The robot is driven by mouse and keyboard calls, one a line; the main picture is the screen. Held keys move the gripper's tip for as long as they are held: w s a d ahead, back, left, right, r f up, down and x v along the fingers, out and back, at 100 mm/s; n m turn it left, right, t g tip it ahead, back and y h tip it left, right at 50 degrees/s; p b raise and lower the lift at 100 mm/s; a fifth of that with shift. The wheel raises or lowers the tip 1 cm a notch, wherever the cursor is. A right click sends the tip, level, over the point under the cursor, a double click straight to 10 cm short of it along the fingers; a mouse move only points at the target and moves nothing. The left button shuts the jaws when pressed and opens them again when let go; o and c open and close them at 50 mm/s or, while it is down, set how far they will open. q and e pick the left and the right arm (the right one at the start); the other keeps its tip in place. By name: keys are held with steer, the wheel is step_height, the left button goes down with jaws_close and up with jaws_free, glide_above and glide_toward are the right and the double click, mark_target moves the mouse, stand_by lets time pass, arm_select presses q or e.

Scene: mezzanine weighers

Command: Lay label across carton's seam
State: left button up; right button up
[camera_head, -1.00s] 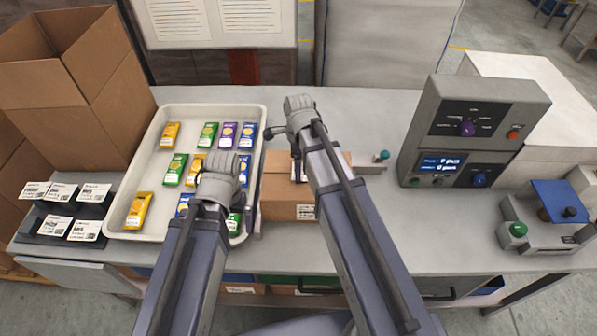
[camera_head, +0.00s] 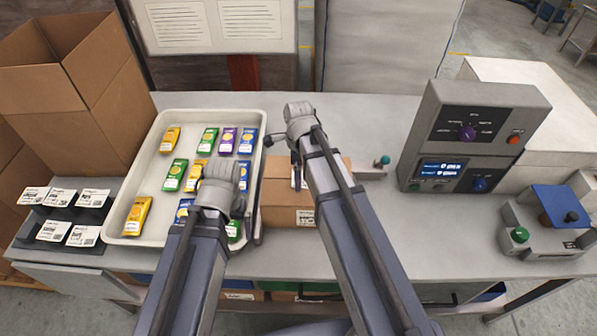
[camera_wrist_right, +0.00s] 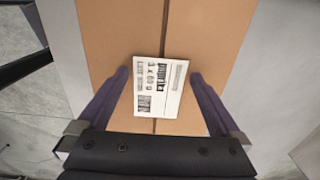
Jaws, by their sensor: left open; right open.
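The brown carton (camera_head: 277,205) stands on the bench right of the tray, partly behind my right arm. In the right wrist view its top (camera_wrist_right: 215,50) shows a dark seam running lengthwise. A white printed label (camera_wrist_right: 161,88) lies across that seam, slightly tilted, and looks flat. My right gripper (camera_wrist_right: 160,90) is open, its purple fingers on either side of the label, apart from it. In the head view the right gripper (camera_head: 297,172) is mostly hidden above the carton. My left gripper (camera_head: 259,222) is open at the carton's left side, largely hidden by its wrist; contact is unclear.
A white tray (camera_head: 112,222) of colourful packets lies left of the carton. A dark holder (camera_head: 50,243) with several white labels sits at the far left, before an open box (camera_head: 110,110). A grey control unit (camera_head: 470,135) and a fixture (camera_head: 545,225) stand right.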

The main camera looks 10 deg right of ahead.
step_height(320, 180, up, 12)
steer(key=p, duration=1.1)
steer(key=shift+p, duration=0.3)
